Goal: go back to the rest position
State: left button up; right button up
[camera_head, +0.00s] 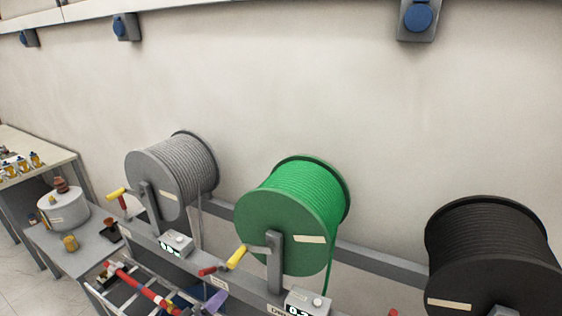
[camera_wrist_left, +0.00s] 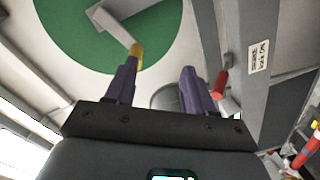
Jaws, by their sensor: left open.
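My left gripper (camera_wrist_left: 158,78) is open, with two purple fingers apart and nothing visible between them in the left wrist view. In the head view only a bit of its purple finger (camera_head: 215,302) shows at the bottom edge, below the green cable reel (camera_head: 290,210). The reel's crank handle has a yellow grip (camera_head: 238,257). In the left wrist view the yellow grip (camera_wrist_left: 136,52) appears at the left fingertip; I cannot tell whether they touch. A red part (camera_wrist_left: 221,82) appears beside the right finger. My right gripper is not in view.
A grey cable reel (camera_head: 175,170) and a black reel (camera_head: 490,245) stand on the same rack. A side table (camera_head: 85,245) holds a white pot-like part (camera_head: 64,210).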

pick_arm(q)
jog(key=s+d+f+g+y+p, duration=0.1)
jog(key=s+d+f+g+p, duration=0.15)
jog(key=s, duration=0.65)
jog(key=s+d+f+g+y+p, duration=0.1)
jog(key=s+f+g+p, duration=0.15)
jog(key=s, duration=0.65)
jog(key=s+a+r+m+g+y, duration=0.1)
jog(key=s+m+g, duration=0.1)
jog(key=s, duration=0.3)
jog(key=s+a+r+m+g+y+p, duration=0.1)
jog(key=s+r+m+g+y, duration=0.1)
jog(key=s+m, duration=0.2)
jog(key=s+a+r+m+g+y, duration=0.1)
jog(key=s+r+m+g, duration=0.1)
jog(key=s, duration=0.6)
jog(key=shift+a+r+m+g+p, duration=0.15)
jog(key=shift+a+m+g+p, duration=0.15)
jog(key=shift+a+m+g, duration=0.15)
jog(key=shift+d, duration=0.1)
